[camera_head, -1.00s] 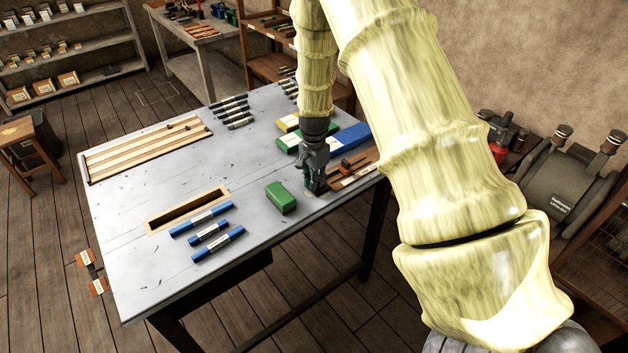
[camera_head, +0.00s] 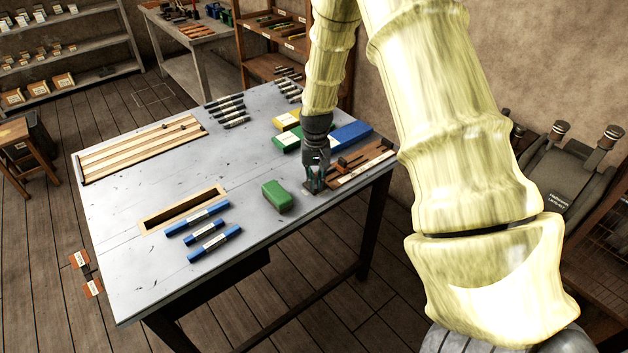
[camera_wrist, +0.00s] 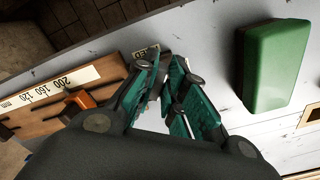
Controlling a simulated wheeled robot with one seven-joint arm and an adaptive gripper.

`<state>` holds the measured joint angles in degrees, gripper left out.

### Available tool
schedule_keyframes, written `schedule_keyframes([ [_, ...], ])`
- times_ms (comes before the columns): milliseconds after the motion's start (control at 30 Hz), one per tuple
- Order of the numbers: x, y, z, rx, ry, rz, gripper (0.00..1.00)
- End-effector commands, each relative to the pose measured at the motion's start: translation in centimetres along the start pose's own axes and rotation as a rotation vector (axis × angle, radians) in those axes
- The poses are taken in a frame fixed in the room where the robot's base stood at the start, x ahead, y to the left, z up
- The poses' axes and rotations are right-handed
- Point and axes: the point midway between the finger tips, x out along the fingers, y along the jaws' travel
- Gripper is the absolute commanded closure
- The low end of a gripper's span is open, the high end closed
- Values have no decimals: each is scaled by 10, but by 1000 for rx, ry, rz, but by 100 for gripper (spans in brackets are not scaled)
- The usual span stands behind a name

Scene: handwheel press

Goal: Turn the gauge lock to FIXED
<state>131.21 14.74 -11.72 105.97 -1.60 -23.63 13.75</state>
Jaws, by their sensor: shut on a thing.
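The gauge is a brown wooden board (camera_head: 362,170) at the right edge of the table; in the wrist view its white scale (camera_wrist: 62,84) carries numbers and an orange-brown block (camera_wrist: 79,101) sits on it. A pale label (camera_wrist: 147,53) at the board's end shows letters ending in "ED"; the rest is covered. My gripper (camera_head: 314,189) points down at the near end of the gauge. In the wrist view its teal-padded fingers (camera_wrist: 164,88) are closed on the lock beside the label. The lock itself is mostly hidden by the fingers, so its pointing direction cannot be told.
A green block (camera_head: 277,196) lies just left of my gripper. Blue (camera_head: 350,134), yellow (camera_head: 287,120) and green (camera_head: 287,141) pieces lie behind it. Blue-ended bars (camera_head: 213,236) and a framed slot (camera_head: 183,210) are farther left. The table's middle is clear.

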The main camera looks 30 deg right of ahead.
Motion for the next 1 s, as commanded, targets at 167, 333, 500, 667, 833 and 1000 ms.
schedule_keyframes([
  [167, 0, 3, -1, -164, 1, -2, 100],
  [333, -1, 6, -2, -316, 2, -1, 100],
  [500, 0, 8, -2, -444, 1, -1, 100],
  [667, 0, 10, -3, -535, 2, 0, 100],
  [833, 0, 10, -4, -596, 2, 0, 100],
  [1000, 0, 11, -4, -627, 1, 0, 100],
])
